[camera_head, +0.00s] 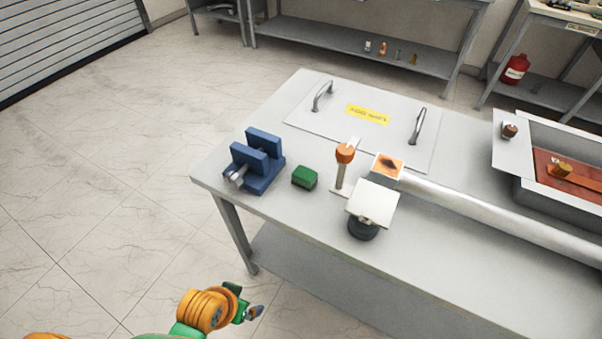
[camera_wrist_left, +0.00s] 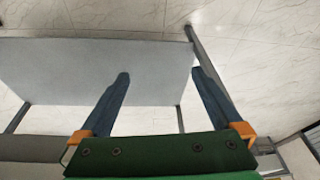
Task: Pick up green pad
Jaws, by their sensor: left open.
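The green pad (camera_head: 305,177) is a small dark green block lying on the grey table, just right of the blue vise. My left gripper (camera_head: 254,312) is low at the bottom of the head view, in front of the table's left end and well away from the pad. In the left wrist view its two blue fingers (camera_wrist_left: 162,75) are spread apart with nothing between them. The pad does not show in the left wrist view. My right gripper is in neither view.
The blue vise (camera_head: 257,163) stands near the left corner of the table (camera_head: 285,215). An orange-topped post (camera_head: 344,155) and a black-based stand with a square plate (camera_head: 371,205) are right of the pad. A lid with two handles (camera_head: 400,122) lies behind. A grey tray (camera_head: 552,130) is far right.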

